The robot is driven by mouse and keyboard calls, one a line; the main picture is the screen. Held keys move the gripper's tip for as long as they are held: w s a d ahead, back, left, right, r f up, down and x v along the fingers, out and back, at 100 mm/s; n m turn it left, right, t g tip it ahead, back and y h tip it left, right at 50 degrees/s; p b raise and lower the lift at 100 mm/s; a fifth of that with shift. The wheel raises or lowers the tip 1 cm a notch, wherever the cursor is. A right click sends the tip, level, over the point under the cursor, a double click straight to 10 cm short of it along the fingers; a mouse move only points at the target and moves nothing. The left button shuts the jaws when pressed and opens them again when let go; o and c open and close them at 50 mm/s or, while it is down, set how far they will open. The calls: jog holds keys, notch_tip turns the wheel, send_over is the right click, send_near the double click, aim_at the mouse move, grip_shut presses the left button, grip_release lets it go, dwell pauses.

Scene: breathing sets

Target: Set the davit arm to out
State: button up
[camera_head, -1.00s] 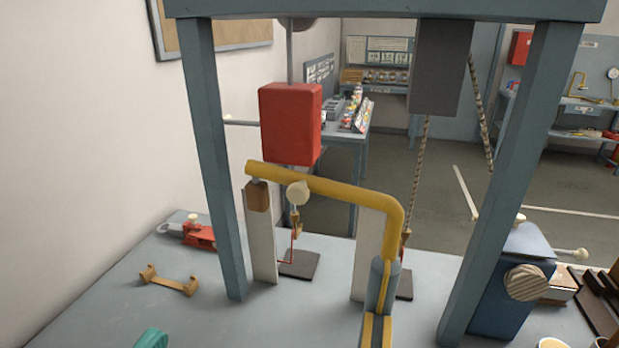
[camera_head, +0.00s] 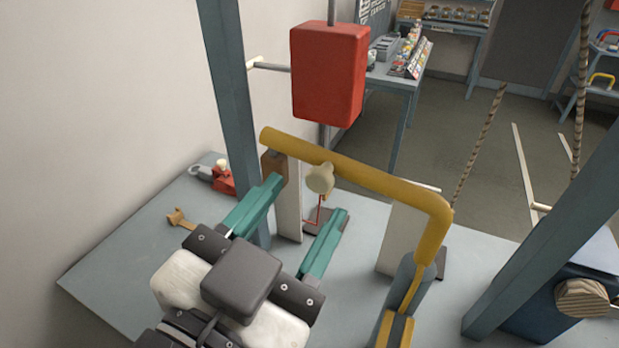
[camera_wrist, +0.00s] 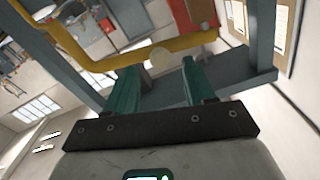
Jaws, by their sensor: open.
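The yellow davit arm (camera_head: 375,175) bends over from its grey and yellow post (camera_head: 410,285) and reaches left across the bench. A round cream knob (camera_head: 320,178) sits on its bar, and a brown block hangs at its left end. My gripper (camera_head: 308,197) is open, with its teal fingers pointing towards the bar. The knob appears near the gap between the fingertips; I cannot tell whether it is touched. In the wrist view the knob (camera_wrist: 160,60) shows between the open fingertips, with the yellow bar (camera_wrist: 110,60) just beyond them.
A blue-grey frame has a left post (camera_head: 232,110) and a right post (camera_head: 555,235) around the davit. A red box (camera_head: 328,72) hangs on a rod behind the bar. A white upright panel (camera_head: 405,240) stands under the bar. A red clamp-like tool (camera_head: 222,181) lies at left.

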jog(key=shift+p+x, duration=0.3)
jog(key=shift+x, duration=1.2)
grip_shut()
